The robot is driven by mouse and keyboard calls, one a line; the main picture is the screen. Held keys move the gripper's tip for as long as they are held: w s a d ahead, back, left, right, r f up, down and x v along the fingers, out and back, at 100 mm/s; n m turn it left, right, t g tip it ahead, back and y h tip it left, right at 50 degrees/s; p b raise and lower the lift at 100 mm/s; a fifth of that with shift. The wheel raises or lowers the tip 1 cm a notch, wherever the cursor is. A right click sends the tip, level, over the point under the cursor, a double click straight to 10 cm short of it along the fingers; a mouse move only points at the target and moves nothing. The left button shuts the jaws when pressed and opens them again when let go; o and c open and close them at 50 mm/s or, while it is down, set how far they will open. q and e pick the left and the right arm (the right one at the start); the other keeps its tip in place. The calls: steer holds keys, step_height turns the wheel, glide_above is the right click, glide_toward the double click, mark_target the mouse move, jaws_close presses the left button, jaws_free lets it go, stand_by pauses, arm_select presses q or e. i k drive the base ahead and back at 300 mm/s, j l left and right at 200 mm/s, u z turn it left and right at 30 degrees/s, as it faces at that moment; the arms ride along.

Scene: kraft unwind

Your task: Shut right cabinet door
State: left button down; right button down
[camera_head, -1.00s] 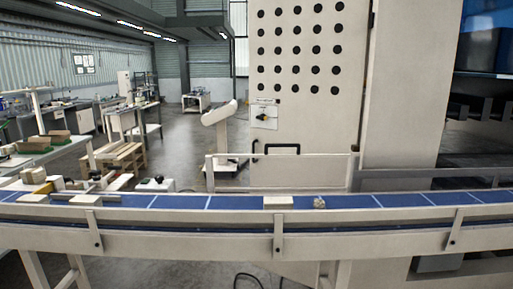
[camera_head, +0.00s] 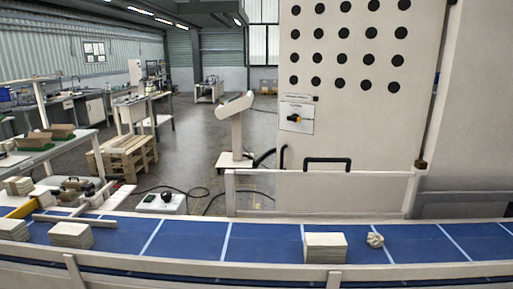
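A tall, pale cabinet door (camera_head: 360,120) with rows of black round holes fills the right half of the view, behind the conveyor. Neither of my grippers is in view.
A blue conveyor (camera_head: 190,240) crosses the front, with a pale stack (camera_head: 325,247), a crumpled lump (camera_head: 375,240) and more stacks at left. A low rail (camera_head: 320,190) stands before the door. A pallet (camera_head: 125,157) and a scale-like stand (camera_head: 236,130) are behind. Cables lie on the floor.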

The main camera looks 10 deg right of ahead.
mark_target(359, 76)
steer(key=i+u, duration=0.25)
steer(key=i, duration=0.25)
steer(key=i+l+u, duration=0.2)
steer(key=i, duration=0.25)
